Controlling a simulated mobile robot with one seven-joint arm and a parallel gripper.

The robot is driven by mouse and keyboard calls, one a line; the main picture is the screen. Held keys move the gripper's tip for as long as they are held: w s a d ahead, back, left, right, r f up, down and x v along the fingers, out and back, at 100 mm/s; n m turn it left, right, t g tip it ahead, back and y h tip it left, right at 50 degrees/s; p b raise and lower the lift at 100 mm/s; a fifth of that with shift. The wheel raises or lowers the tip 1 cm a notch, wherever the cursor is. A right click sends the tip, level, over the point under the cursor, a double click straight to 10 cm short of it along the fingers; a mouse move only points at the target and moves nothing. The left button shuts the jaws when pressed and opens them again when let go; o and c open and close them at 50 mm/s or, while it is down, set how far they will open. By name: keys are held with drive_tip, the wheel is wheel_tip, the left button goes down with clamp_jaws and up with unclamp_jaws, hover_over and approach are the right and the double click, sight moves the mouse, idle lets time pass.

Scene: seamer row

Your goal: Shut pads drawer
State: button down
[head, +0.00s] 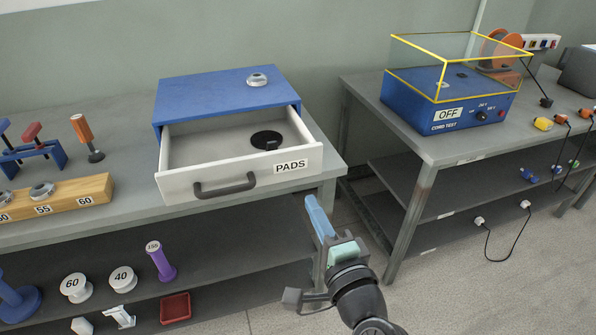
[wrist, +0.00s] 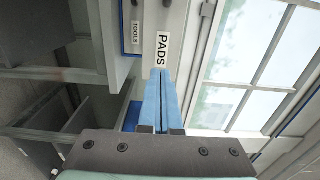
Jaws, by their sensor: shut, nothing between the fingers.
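The pads drawer (head: 228,178) is white with a dark handle (head: 225,185) and a PADS label. It stands pulled well out of a blue cabinet (head: 215,95) on the left bench. A black round pad (head: 267,140) lies inside it. My gripper (head: 311,200), with blue fingers, is shut and empty. In the head view it is just right of and below the drawer's right front corner. In the wrist view the fingertips (wrist: 163,73) point at the PADS label (wrist: 162,50); I cannot tell whether they touch.
A metal piece (head: 257,79) sits on the cabinet top. A wooden block (head: 60,198) with metal pieces lies left of the drawer. The right bench (head: 435,150) holds a blue cord test box (head: 440,112). Open floor shows between the benches.

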sight(292, 167)
drive_tip(key=x, duration=0.9)
drive_tip(key=shift+w, duration=0.15)
drive_tip(key=shift+a, duration=0.1)
